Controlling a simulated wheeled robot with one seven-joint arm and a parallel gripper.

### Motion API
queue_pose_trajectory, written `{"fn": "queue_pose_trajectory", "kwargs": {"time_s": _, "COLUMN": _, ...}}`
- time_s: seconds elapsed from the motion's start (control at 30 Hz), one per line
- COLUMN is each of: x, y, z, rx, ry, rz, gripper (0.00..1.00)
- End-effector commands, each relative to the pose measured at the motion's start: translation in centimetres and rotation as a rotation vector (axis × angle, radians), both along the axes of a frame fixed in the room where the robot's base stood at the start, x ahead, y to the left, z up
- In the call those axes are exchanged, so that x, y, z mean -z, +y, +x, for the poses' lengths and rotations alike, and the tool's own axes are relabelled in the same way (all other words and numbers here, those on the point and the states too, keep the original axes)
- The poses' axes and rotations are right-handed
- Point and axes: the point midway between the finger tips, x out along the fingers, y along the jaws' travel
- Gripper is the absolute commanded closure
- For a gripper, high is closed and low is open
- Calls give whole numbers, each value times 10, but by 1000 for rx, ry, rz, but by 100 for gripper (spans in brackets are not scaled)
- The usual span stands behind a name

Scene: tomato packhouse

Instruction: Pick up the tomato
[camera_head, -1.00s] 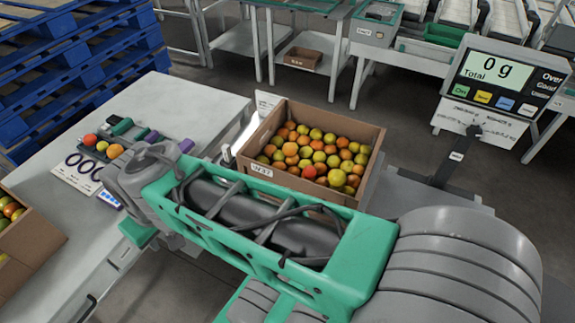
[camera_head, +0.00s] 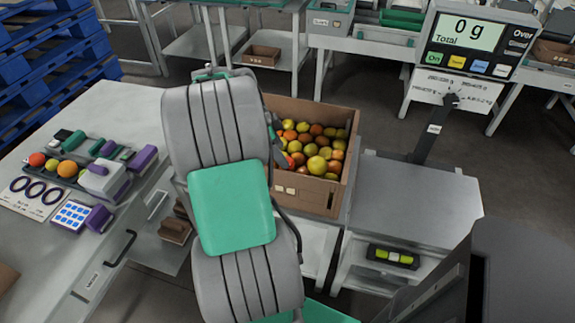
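An open cardboard box (camera_head: 318,200) stands right of my arm and holds many tomatoes (camera_head: 317,165) in red, orange, yellow and green. My raised arm covers the left part of the box. Three more tomatoes lie in a row on the left table: a red one (camera_head: 37,160), a small yellow one (camera_head: 52,166) and an orange one (camera_head: 67,169). Which tomato is meant cannot be told.
The left table (camera_head: 115,105) carries a purple-and-white device (camera_head: 105,180), a card with rings (camera_head: 38,194) and a blue-button keypad (camera_head: 73,214). A scale display (camera_head: 466,42) reading 0 g stands at the right behind a bare grey platform (camera_head: 415,200). Blue pallets (camera_head: 45,60) are stacked at the back left.

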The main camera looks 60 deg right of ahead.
Motion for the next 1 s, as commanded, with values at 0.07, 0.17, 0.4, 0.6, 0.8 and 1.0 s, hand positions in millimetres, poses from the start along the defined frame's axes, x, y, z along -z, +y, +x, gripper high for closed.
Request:
{"fn": "queue_pose_trajectory", "kwargs": {"time_s": 0.07, "x": 15, "y": -1, "z": -6, "rx": 2, "ry": 3, "rz": 4, "gripper": 35}}
{"fn": "queue_pose_trajectory", "kwargs": {"time_s": 0.17, "x": 31, "y": -5, "z": -11, "rx": 0, "ry": 1, "rz": 2, "gripper": 35}}
{"fn": "queue_pose_trajectory", "kwargs": {"time_s": 0.4, "x": 40, "y": -8, "z": -13, "rx": -4, "ry": -1, "rz": 0, "gripper": 35}}
{"fn": "queue_pose_trajectory", "kwargs": {"time_s": 0.6, "x": 40, "y": -8, "z": -13, "rx": -4, "ry": -1, "rz": 0, "gripper": 46}}
{"fn": "queue_pose_trajectory", "kwargs": {"time_s": 0.8, "x": 40, "y": -8, "z": -13, "rx": -4, "ry": -1, "rz": 0, "gripper": 62}}
{"fn": "queue_pose_trajectory", "kwargs": {"time_s": 1.0, "x": 40, "y": -8, "z": -13, "rx": -4, "ry": -1, "rz": 0, "gripper": 79}}
